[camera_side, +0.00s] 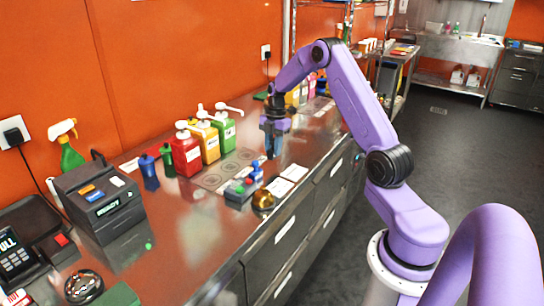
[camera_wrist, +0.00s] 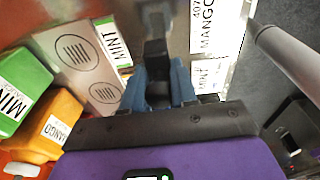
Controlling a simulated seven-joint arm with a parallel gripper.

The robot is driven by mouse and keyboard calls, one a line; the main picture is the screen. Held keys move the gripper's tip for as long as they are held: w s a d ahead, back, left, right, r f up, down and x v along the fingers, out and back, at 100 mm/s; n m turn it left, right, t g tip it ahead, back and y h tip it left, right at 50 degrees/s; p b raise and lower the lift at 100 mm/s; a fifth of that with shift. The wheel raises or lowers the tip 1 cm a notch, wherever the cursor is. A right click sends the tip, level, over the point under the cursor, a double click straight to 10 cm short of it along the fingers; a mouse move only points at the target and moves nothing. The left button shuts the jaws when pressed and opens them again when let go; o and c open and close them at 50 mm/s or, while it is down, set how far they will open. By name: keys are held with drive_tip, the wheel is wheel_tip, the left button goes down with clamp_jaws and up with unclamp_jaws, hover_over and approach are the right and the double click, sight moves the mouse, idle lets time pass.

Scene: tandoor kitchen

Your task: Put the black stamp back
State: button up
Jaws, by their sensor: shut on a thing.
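My gripper (camera_wrist: 158,88) points down over the steel counter, its blue fingers shut on the black stamp (camera_wrist: 155,52). In the wrist view the dark stamp sits between and beyond the fingertips. In the side view my gripper (camera_side: 274,143) is above the counter, right of the green bottle; the stamp is too small and covered to make out there.
Red (camera_side: 185,155), yellow (camera_side: 207,141) and green (camera_side: 224,130) pump bottles stand left of my gripper. A grey mat with printed circles (camera_side: 213,181) lies before them. A brass bell (camera_side: 263,200) and white labels (camera_side: 294,172) lie near the counter's front edge.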

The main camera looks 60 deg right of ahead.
sight(272, 156)
drive_tip(key=shift+w+d+f, duration=0.2)
drive_tip(key=shift+w+f, duration=0.25)
drive_tip(key=shift+f, duration=1.6)
drive_tip(key=shift+f, duration=0.15)
drive_tip(key=o, duration=0.8)
drive_tip(key=shift+o, duration=0.2)
